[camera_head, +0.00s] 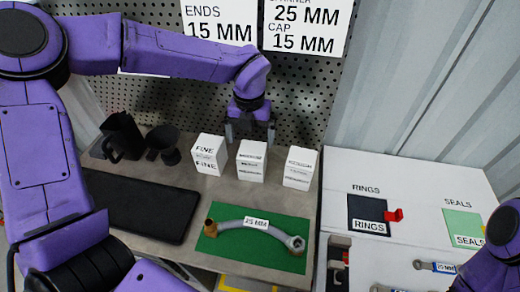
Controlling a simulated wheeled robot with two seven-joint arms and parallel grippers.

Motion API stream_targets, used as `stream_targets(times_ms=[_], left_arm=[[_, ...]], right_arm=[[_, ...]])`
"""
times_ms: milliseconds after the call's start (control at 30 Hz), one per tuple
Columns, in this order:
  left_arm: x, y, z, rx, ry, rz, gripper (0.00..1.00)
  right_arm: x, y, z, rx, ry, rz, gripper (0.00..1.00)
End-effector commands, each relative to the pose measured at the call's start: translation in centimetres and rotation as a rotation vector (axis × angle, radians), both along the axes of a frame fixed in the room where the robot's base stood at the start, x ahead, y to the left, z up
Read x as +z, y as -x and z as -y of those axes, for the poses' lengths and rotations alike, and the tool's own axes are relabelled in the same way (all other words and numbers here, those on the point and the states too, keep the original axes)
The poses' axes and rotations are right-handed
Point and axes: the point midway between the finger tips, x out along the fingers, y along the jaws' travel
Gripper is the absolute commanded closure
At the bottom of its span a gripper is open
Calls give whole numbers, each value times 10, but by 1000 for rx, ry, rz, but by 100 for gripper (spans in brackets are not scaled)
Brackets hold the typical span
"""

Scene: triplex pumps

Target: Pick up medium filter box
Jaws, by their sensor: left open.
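Three white filter boxes stand in a row on the bench below the pegboard. The left box (209,154) reads FINE. The labels on the middle box (251,161) and the right box (299,168) are too small to read surely, so I cannot tell which is the medium one. My left gripper (250,133) points down, open and empty, just above and behind the middle box in the picture. Its fingers are spread about as wide as that box, and none of the boxes is between them. My right arm shows at the lower right edge; its gripper is out of view.
A green mat (235,241) with a 25 MM wrench-like part (250,225) lies in front of the boxes. A black mat (140,205) is left of it. A black mug (122,137) and dark funnel-shaped item (163,144) stand left of the boxes. A white cabinet (400,175) is right.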

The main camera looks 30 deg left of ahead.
Motion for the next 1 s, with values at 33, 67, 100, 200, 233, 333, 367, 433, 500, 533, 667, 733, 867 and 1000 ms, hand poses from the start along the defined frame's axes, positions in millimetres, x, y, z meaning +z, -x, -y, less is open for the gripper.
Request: stream_targets(times_ms=[33, 67, 100, 200, 233, 333, 367, 433, 500, 533, 667, 733, 867, 1000], left_arm=[[-9, 2, 0, -1, -1, -4, 0], [-15, 2, 1, -3, 0, -5, 0], [-22, 0, 1, -3, -1, -6, 0], [-37, -2, 1, -3, -1, -6, 0], [-40, -2, 1, -3, -1, -6, 0], [-53, -4, 3, -4, -2, -9, 0], [-58, -4, 4, -4, -2, -10, 0], [-71, -6, 5, -4, -3, -9, 0], [-84, -6, 4, 0, -3, -7, 0], [-87, -6, 4, 0, -3, -5, 0], [-94, -7, 4, 1, -1, -2, 0], [-94, -7, 4, 1, 0, -2, 0], [-94, -7, 4, 0, -1, -2, 20], [-94, -7, 4, 0, -1, -2, 57]], right_arm=[[3, 0, 0, 0, 0, -1, 57], [4, 0, 0, 0, 0, -1, 57], [5, 1, 0, 0, 0, -1, 57], [7, 1, 0, 0, 0, -2, 57], [7, 1, 0, 0, 0, -2, 57], [15, 1, 0, 0, 0, -1, 57], [18, 0, 0, 0, 0, -1, 57], [24, 0, 0, 0, -1, -1, 57], [24, 0, 0, 0, -1, -1, 57], [24, 0, 0, 0, -1, -1, 57], [24, 0, 0, 0, 0, -1, 57], [24, 0, 0, 0, 0, -1, 57], [24, 0, 0, 0, 0, -1, 57], [23, 0, 0, 0, 0, -1, 57]])
